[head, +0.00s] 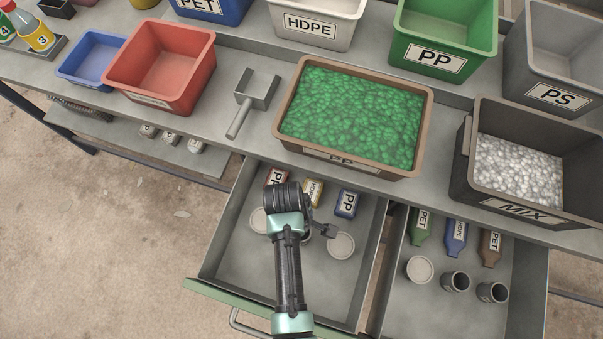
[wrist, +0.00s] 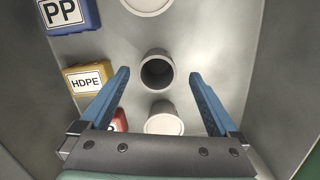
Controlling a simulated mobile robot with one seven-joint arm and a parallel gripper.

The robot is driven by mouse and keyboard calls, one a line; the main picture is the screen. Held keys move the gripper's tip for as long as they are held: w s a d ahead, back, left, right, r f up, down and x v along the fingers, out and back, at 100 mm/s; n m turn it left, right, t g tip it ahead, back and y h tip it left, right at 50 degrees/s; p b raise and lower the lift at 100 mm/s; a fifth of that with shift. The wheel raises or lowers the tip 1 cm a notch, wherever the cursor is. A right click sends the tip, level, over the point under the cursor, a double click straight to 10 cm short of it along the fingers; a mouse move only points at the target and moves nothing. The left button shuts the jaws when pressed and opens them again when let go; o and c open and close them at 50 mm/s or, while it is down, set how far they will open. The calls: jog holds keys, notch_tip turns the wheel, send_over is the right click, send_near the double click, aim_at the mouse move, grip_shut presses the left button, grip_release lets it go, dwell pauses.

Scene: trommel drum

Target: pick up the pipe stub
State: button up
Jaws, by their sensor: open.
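A grey pipe stub (wrist: 157,70), a short hollow cylinder with its dark opening facing up, stands on the floor of the left drawer in the wrist view. My gripper (wrist: 160,73) is open above it, with one blue finger on each side in the picture. No contact shows, and the height gap is hard to judge. In the head view my arm reaches into the left drawer and largely hides this stub; part of my gripper (head: 325,230) shows. Two similar grey pipe stubs, one (head: 455,282) and another (head: 491,292), stand in the right drawer.
White-topped round containers flank the stub, one (wrist: 164,121) close below it in the wrist view, another (wrist: 148,4) above. HDPE (wrist: 83,81) and PP (wrist: 70,13) bottles lie left. The left drawer's walls (head: 372,270) enclose the space; the brown bin (head: 430,120) stands on the bench above.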

jog(key=f, duration=0.4)
jog(key=shift+w+d+f+b, duration=0.1)
jog(key=shift+d+f+b, duration=0.2)
jog(key=shift+f+b, duration=0.1)
jog(key=shift+r, duration=0.1)
jog(key=c, duration=1.4)
